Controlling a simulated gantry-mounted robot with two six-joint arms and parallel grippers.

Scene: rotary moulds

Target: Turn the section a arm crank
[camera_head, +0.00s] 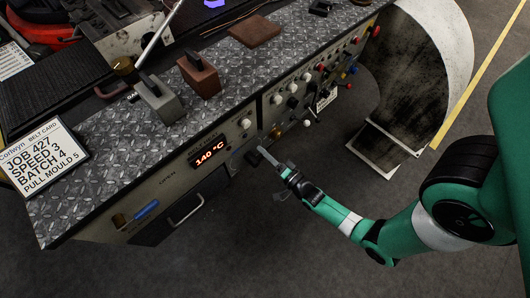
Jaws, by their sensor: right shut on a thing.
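The fingers and the small scale hide most of the grip, and I cannot read a section label on the crank. My left gripper is not in view.
Knobs and switches (292,102) crowd the panel to the right. A drawer handle (186,209) and blue-handled tool (146,210) are to the left. A large curved white shell (440,60) stands at right. The floor in front is clear.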

